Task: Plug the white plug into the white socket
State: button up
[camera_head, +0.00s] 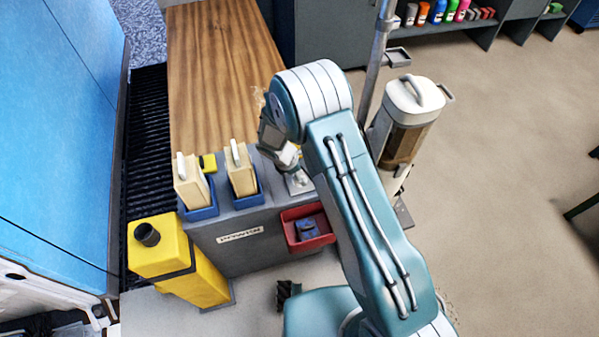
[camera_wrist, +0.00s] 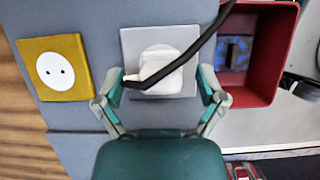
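In the wrist view a white plug (camera_wrist: 160,72) with a black cable sits at a light grey square plate (camera_wrist: 187,40). A white round face shows behind the plug; whether its pins are in it is hidden. To the left, a yellow square plate (camera_wrist: 82,88) carries a round white socket (camera_wrist: 55,70) with two dark holes, empty. My gripper (camera_wrist: 161,84) is open, one finger on each side of the plug, with no clear contact. In the head view my gripper (camera_head: 284,152) is over the grey cabinet top, partly hidden by my arm; the light plate (camera_head: 299,183) shows beside it.
A red bin (camera_head: 307,229) with a blue item hangs on the cabinet front. Two cream blocks (camera_head: 189,185) (camera_head: 241,170) stand in blue holders to the left. A yellow container (camera_head: 178,262) stands at the cabinet's left. The wooden top (camera_head: 220,70) behind is clear.

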jog(key=v, duration=1.2)
dwell(0.4)
jog(key=s+d+r+m+y, duration=0.1)
jog(key=s+d+r+m, duration=0.2)
jog(key=r, duration=0.4)
jog(key=s+d+r+m+t+y, duration=0.1)
jog(key=s+d+r+m, duration=0.1)
jog(key=d+r+m, duration=0.4)
jog(key=s+d+r+m+y, duration=0.1)
jog(key=s+d+r, duration=0.15)
jog(key=r, duration=0.55)
jog(key=s+d+r+m+t, duration=0.1)
jog(key=s+d+r+m, duration=0.1)
jog(key=s, duration=0.3)
jog(key=s+d+r+m+t+y, duration=0.1)
jog(key=s+d+r+m, duration=0.2)
jog(key=s+m, duration=0.2)
jog(key=s+d+r+m+t, duration=0.1)
jog(key=s+d+r+m, duration=0.1)
jog(key=s, duration=0.5)
jog(key=shift+d+r+m, duration=0.2)
jog(key=shift+r+m, duration=0.25)
jog(key=shift+m, duration=0.65)
